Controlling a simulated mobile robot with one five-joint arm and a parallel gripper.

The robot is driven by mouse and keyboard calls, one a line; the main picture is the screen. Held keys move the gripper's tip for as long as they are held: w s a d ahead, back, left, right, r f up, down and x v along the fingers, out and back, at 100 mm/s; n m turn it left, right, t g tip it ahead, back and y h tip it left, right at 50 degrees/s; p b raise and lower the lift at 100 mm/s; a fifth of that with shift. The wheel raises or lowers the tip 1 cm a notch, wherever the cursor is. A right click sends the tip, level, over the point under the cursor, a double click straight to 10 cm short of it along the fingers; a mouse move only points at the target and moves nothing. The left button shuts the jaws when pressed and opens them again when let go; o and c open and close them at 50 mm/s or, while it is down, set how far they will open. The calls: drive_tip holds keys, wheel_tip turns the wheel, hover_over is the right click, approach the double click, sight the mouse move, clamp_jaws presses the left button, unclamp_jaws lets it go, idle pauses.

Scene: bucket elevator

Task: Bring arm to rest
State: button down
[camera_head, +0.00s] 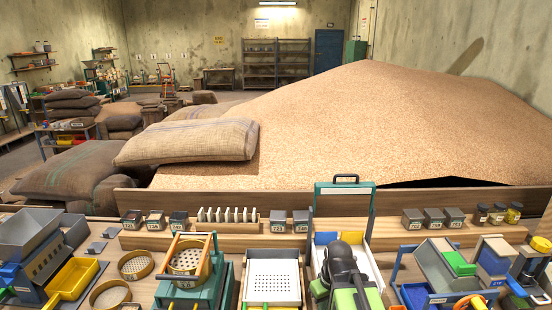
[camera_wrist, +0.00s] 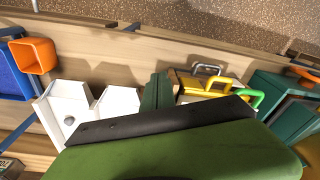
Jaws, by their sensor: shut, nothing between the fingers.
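My arm, black and green, shows at the bottom middle of the head view, with my gripper (camera_head: 345,268) folded low over the workbench beside the white perforated tray (camera_head: 272,268). In the wrist view the green and black body of my gripper (camera_wrist: 180,125) fills the lower part of the picture. It is shut and empty. The fingertips are not clearly seen. Behind it in the wrist view lie white bins (camera_wrist: 70,110) and a yellow piece with handles (camera_wrist: 205,85), apart from it as far as I can tell.
A teal-handled frame (camera_head: 345,188) stands just behind my arm. A teal sieve stand (camera_head: 190,268) and yellow tray (camera_head: 72,279) are left; blue-framed bins (camera_head: 445,265) are right. Behind a wooden board (camera_head: 300,203) rise a grain heap (camera_head: 390,120) and sacks (camera_head: 190,142).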

drive_tip(key=shift+s+d+m+g+h+p, duration=0.15)
drive_tip(key=shift+s+d+m, duration=0.25)
drive_tip(key=shift+m, duration=0.35)
drive_tip(key=shift+s+d+m+g+h+p, duration=0.15)
drive_tip(key=shift+s+m, duration=0.3)
drive_tip(key=shift+m, duration=0.35)
drive_tip(key=shift+s+d+m+g+h+p, duration=0.15)
drive_tip(key=shift+s+d+m, duration=0.25)
drive_tip(key=shift+m, duration=0.35)
